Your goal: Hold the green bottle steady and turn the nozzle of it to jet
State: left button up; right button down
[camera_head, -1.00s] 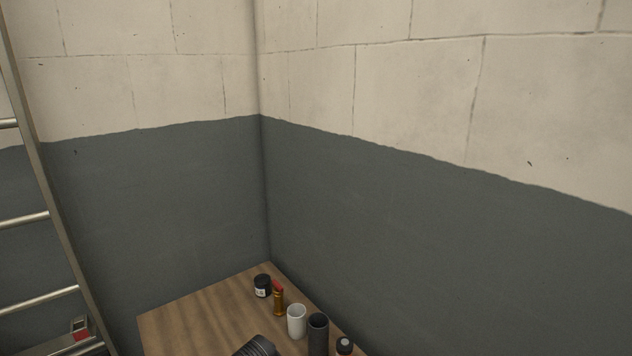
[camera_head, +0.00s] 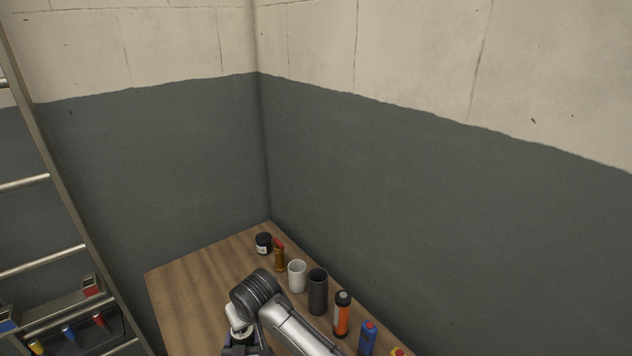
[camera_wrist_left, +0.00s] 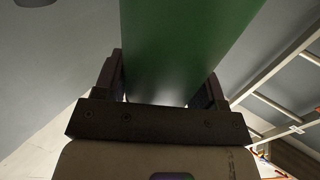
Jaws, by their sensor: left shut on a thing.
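The green bottle (camera_wrist_left: 190,40) fills the upper middle of the left wrist view as a smooth green body. My left gripper (camera_wrist_left: 162,85) is shut on it, with one dark finger on each side. The bottle's ends and its nozzle are out of that view, so the nozzle's setting cannot be told.
Along the table's (camera_head: 205,279) right edge stand a black jar (camera_head: 263,243), a brass item with a red top (camera_head: 280,258), a white cup (camera_head: 297,277), a dark cylinder (camera_head: 318,292), an orange canister (camera_head: 341,317) and a blue one (camera_head: 367,339). A ladder (camera_head: 62,222) rises at left.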

pick_arm(q)
jog(key=shift+f, duration=0.2)
jog(key=o, duration=0.9)
jog(key=shift+s, duration=0.15)
jog(key=shift+o, duration=1.2)
jog(key=shift+r, duration=0.15)
